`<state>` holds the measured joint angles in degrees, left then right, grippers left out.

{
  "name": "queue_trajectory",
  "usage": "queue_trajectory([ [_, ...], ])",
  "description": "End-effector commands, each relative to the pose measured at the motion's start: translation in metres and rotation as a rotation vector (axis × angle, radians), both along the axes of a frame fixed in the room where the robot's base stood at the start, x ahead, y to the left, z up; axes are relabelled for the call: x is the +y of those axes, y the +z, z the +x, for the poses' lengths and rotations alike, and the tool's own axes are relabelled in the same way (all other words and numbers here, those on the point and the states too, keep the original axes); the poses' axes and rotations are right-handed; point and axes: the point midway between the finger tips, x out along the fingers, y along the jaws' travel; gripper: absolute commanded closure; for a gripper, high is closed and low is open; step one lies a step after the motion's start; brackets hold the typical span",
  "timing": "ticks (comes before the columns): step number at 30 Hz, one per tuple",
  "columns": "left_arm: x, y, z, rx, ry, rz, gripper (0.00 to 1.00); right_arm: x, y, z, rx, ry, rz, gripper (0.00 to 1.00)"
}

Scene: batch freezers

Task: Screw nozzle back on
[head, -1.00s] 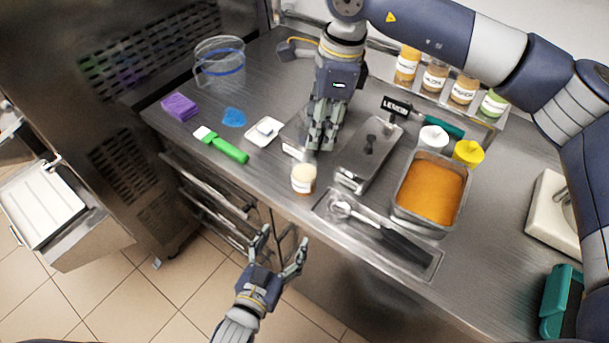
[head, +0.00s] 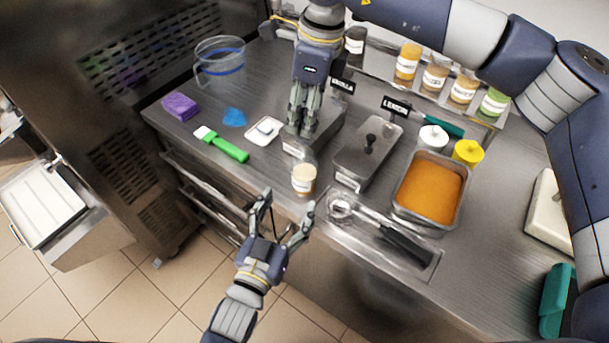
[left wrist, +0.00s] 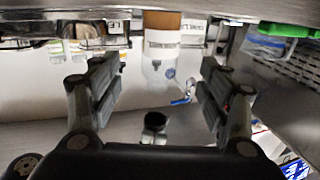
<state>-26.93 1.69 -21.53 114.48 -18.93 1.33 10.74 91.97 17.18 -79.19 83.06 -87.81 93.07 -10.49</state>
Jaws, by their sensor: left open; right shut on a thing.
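My left gripper (head: 286,205) is open and empty in the head view, in front of the counter edge. A small jar (head: 303,183) with a cream-coloured top and white label stands at that edge, just beyond its fingertips. In the left wrist view the open fingers (left wrist: 158,88) frame an orange labelled container (left wrist: 162,22), apart from it. My right gripper (head: 302,132) points down over the metal tub behind the jar. Its fingers are closed and hide what they hold. I cannot make out a separate nozzle.
A lidded metal tub (head: 366,153), a pan of orange mix (head: 458,203) and a tray with a scoop (head: 425,262) stand right. White-capped (head: 433,137) and yellow-capped (head: 468,152) bottles stand behind. A green brush (head: 226,148) and clear pitcher (head: 219,62) are left.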

Motion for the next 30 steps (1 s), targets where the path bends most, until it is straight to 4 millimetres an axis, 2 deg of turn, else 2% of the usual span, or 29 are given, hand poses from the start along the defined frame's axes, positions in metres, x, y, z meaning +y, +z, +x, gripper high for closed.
queue_trajectory([
  [9, -0.021, 0.001, 0.054, -0.003, -0.001, -0.001, 0.3, 0.0, 0.0, 0.0, 0.0, 0.0, 0.0, 0.73],
  [15, -0.03, 0.001, 0.078, -0.001, -0.001, -0.003, 0.3, 0.0, 0.0, 0.0, 0.0, 0.001, 0.0, 0.73],
  [21, -0.034, 0.0, 0.089, 0.0, -0.001, -0.001, 0.3, 0.0, 0.0, 0.0, 0.0, 0.001, 0.0, 0.73],
  [30, -0.034, 0.0, 0.09, 0.0, -0.001, -0.001, 0.3, 0.0, 0.0, 0.0, 0.0, 0.001, 0.0, 0.73],
])
